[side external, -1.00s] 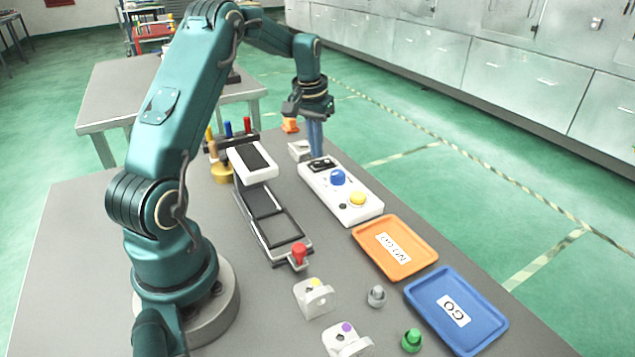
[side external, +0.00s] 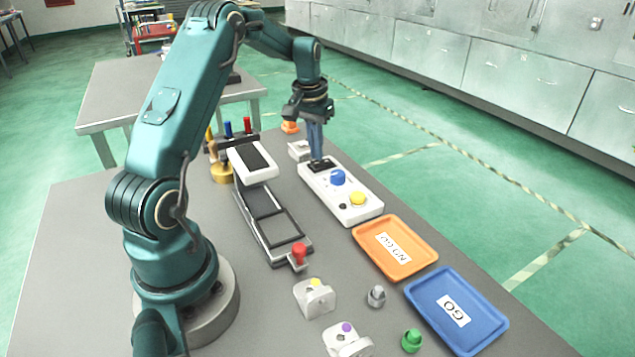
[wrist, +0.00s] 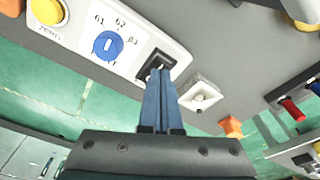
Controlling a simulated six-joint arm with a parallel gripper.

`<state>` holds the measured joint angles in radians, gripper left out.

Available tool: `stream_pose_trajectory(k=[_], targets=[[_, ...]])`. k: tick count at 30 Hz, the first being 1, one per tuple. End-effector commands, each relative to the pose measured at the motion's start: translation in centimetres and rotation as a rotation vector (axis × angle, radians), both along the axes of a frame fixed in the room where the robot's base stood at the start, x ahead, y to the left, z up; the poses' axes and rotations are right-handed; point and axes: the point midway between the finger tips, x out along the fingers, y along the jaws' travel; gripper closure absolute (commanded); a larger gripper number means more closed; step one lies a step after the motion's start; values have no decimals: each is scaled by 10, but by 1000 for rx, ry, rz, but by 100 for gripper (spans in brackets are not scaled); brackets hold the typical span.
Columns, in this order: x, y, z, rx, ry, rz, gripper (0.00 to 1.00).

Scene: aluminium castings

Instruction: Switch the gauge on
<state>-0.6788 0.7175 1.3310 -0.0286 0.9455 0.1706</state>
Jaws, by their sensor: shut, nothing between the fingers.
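The gauge is a white box (side external: 335,200) on the table with a blue knob (side external: 338,178), a yellow button (side external: 357,198) and a black switch (side external: 322,164) at its far end. In the wrist view the blue knob (wrist: 108,46) has numbers around it, and the black switch (wrist: 152,62) lies beyond it. My gripper (side external: 316,157) is shut and empty, pointing down with its tips at the black switch. In the wrist view the closed fingertips (wrist: 160,74) cover part of the switch, so its rocker position and any contact are unclear.
A grey-white casting (side external: 300,150) stands just behind the gauge, close to my fingers. An orange tray (side external: 418,236) and a blue tray (side external: 497,311) lie in front. A black slide fixture with a red knob (side external: 299,252) sits to the left. Other castings stand near the front.

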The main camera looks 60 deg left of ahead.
Motion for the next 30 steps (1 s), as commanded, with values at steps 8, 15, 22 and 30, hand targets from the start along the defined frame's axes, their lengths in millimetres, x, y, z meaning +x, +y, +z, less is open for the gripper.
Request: stream_pose_trajectory(k=[8,15,22,30], targets=[[0,0,-4,0,1,0,100],[0,0,-8,0,0,0,100],[0,0,-11,0,-1,0,100],[1,0,-9,1,-2,0,100]])
